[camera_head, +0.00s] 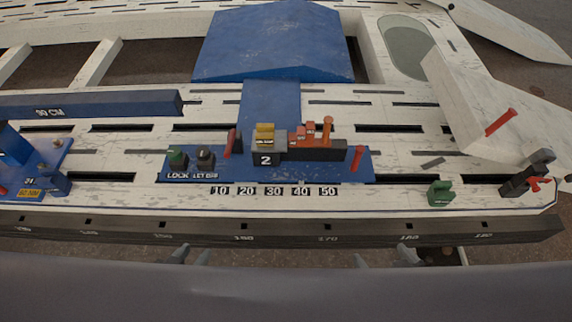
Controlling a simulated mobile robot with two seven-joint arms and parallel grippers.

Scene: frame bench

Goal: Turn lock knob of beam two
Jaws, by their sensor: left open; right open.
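The blue beam-two carriage (335,176) sits on the pale slotted bench, with a black block marked 2 (265,160) at its middle. My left gripper (191,255) is open and empty below the bench's front edge, under the knobs. My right gripper (385,258) is open and empty, also below the front edge, further right. Both show only their fingertips and touch nothing.
The carriage also bears a yellow block (264,135), red blocks (308,130) and upright red handles (356,158). Another blue carriage (40,170) stands at the left. The dark front rail (300,230) lies between my grippers and the carriage.

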